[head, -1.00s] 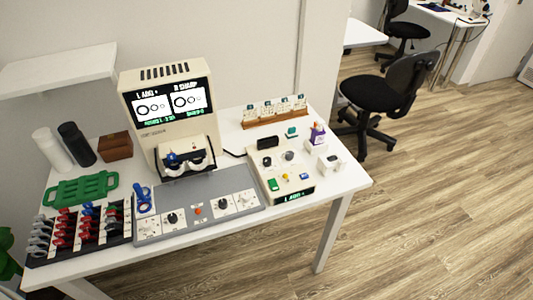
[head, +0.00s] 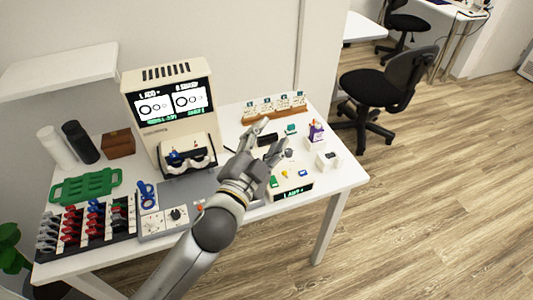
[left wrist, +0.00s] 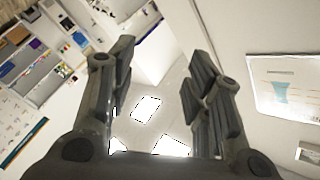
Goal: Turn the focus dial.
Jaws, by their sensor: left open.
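A grey panel (head: 152,226) at the table front carries a black dial (head: 175,214); its labels are too small to read. A cream control box (head: 292,188) to the right has a dark round knob (head: 288,153), buttons and a small display. I cannot tell which one is the focus dial. My left gripper (head: 270,133) is open and empty, raised over the control box area. Its arm hides the right part of the panel and part of the box. In the left wrist view its two fingers (left wrist: 162,68) stand wide apart with nothing between them. My right gripper is not in view.
A cream machine (head: 170,103) with a lit screen stands at the back, trial frame glasses in front. A lens rack (head: 128,236), green tray (head: 86,187), brown box (head: 118,144) and two cylinders are at left. A card stand (head: 274,108) and white blocks are at right.

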